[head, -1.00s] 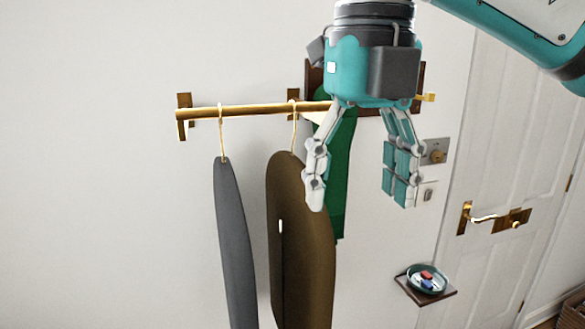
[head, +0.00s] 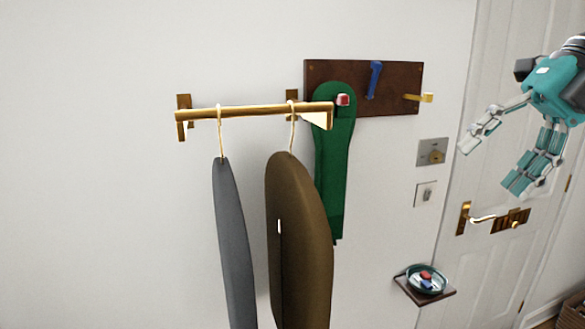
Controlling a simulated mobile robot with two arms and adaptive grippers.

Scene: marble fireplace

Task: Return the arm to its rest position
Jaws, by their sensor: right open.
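My right gripper (head: 490,165) is at the right side of the head view, in front of the white door. Its teal and grey fingers are spread open, point down and to the left, and hold nothing. It is apart from the wall rack and from the hanging things. My left gripper is not in view.
A brass rail (head: 255,111) holds a grey board (head: 235,245) and a brown board (head: 300,230) on cords. A green item (head: 332,165) hangs by a dark wooden rack (head: 395,75) with a blue hook. A small shelf (head: 437,296) bears a dish (head: 427,279). The door handle (head: 480,219) juts out.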

